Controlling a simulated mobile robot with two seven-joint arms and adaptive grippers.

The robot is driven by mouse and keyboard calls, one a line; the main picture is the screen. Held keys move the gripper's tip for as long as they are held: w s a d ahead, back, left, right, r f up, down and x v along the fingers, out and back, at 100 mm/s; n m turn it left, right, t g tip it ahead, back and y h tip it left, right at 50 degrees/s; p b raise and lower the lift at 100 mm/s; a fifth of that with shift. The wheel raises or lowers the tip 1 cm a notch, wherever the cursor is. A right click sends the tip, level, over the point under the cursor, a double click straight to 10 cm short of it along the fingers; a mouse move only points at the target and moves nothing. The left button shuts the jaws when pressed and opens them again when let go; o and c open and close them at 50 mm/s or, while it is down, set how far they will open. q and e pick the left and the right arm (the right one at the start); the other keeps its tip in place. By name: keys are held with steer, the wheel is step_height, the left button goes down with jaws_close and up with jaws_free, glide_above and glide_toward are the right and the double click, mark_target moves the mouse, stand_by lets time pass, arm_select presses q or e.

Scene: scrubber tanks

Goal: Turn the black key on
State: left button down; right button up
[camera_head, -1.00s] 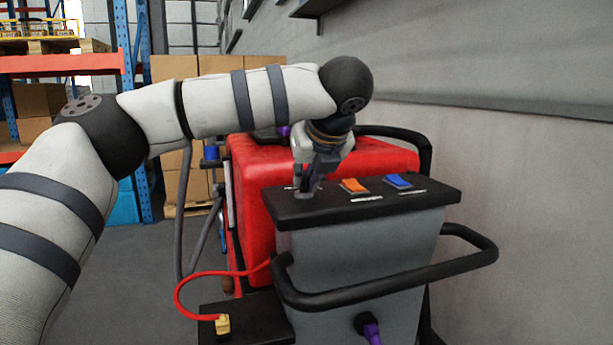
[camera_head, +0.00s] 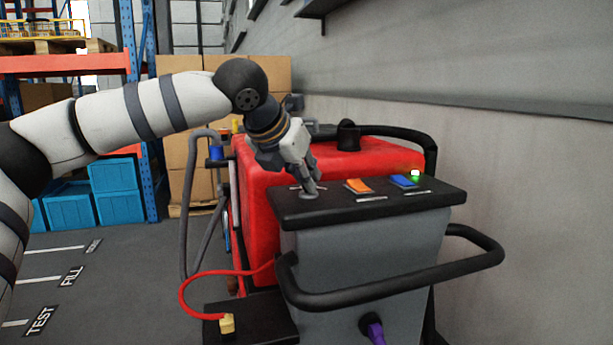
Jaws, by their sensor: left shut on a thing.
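The scrubber's grey console has a black top panel (camera_head: 340,204). The black key (camera_head: 309,194) is at the left end of this panel, mostly hidden by my fingers. My left gripper (camera_head: 308,188) is shut on the key, and its wrist leans up and to the left. An orange switch (camera_head: 358,186) and a blue switch (camera_head: 403,181) sit to the right of the key. My right gripper is not in view.
A black handlebar (camera_head: 400,293) curves around the console's front. The red tank (camera_head: 270,180) stands behind it. A red cable runs to a yellow plug (camera_head: 227,323) at lower left. A grey wall (camera_head: 540,180) is close on the right; open floor lies left.

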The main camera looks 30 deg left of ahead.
arm_select(q)
steer(key=shift+a+m+h, duration=0.15)
steer(key=shift+m+h, duration=0.75)
steer(key=shift+m, duration=0.5)
steer(key=c, duration=1.7)
jaws_free()
steer(key=shift+o, duration=0.2)
steer(key=v, duration=1.2)
steer(key=shift+a, duration=0.2)
